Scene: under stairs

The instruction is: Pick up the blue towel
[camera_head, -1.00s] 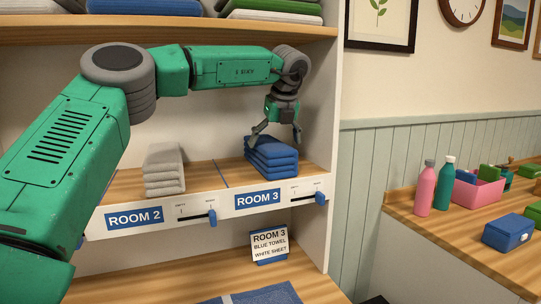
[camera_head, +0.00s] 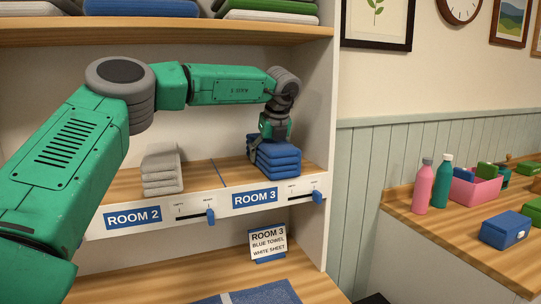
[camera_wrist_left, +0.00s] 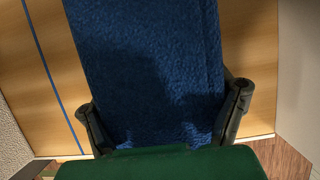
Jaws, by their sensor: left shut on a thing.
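The blue towel (camera_head: 278,158) is a folded stack on the ROOM 3 section of the shelf. My left gripper (camera_head: 272,138) reaches down from above onto the towel's top and left side in the head view. In the left wrist view my left gripper (camera_wrist_left: 170,125) has a finger on each side of the blue towel (camera_wrist_left: 150,60), shut on it. The towel still appears to rest on the shelf. My right gripper is not in view.
A grey folded towel (camera_head: 162,170) sits left in the ROOM 2 section. Sliders line the shelf's front edge. A ROOM 3 card (camera_head: 268,241) stands below, reading blue towel, white sheet. The cubby's side wall (camera_head: 314,130) is close on the right. A side table (camera_head: 460,235) holds bottles and boxes.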

